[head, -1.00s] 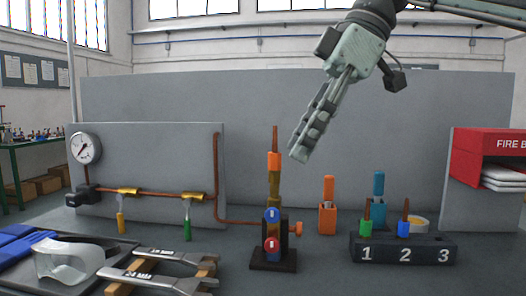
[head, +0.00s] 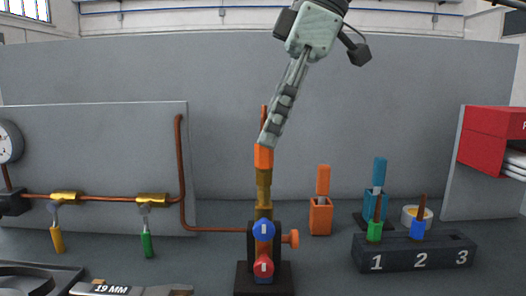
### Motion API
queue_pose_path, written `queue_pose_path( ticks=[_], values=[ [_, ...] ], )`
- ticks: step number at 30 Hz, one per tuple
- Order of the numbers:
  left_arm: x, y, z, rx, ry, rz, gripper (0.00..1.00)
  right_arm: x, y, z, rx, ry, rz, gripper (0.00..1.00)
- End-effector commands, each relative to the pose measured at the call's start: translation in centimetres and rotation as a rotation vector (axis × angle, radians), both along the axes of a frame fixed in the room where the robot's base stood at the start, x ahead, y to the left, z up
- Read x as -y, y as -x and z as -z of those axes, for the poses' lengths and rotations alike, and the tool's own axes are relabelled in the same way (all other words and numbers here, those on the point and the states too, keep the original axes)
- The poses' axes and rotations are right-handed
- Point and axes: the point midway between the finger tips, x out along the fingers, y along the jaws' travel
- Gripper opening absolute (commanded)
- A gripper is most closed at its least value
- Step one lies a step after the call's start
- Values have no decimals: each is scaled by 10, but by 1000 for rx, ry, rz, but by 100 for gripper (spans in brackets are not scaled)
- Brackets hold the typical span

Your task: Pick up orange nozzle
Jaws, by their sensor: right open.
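The orange nozzle (head: 263,157) stands upright on top of the brass fitting (head: 264,190) of the burner stand, with a thin copper-coloured tip rising from it. My right gripper (head: 268,138) comes down from above, tilted, with its fingertips at the nozzle's upper end, in front of the copper tip. It is seen edge-on, so the gap between its fingers is hidden. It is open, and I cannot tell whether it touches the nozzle. My left gripper is out of view.
A black block numbered 1, 2, 3 (head: 400,255) holds a green nozzle (head: 375,231) and a blue nozzle (head: 417,229). An orange lighter-like item (head: 321,214) and a blue one (head: 375,203) stand behind. A gauge panel (head: 100,165) is left; a red fire box (head: 490,135) is right.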

Motion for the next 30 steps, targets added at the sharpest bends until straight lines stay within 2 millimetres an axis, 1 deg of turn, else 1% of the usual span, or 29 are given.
queue_pose_path(
  ticks=[1, 3, 7, 10, 16, 27, 30],
  values=[
    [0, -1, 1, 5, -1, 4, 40, -1, 0, 8, -3, 2, 0, 46],
    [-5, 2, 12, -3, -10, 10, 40, -3, -1, 19, -3, 2, 0, 46],
    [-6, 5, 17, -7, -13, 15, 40, -10, -1, 33, -1, 0, 0, 46],
    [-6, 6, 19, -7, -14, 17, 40, -12, -1, 38, 0, -1, 0, 46],
    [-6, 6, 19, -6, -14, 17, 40, -12, -1, 38, 0, -1, 1, 46],
    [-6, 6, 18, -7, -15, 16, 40, -12, -1, 38, 0, -1, 1, 0],
    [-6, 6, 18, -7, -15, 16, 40, -12, -1, 37, 0, -2, 1, 0]
  ],
)
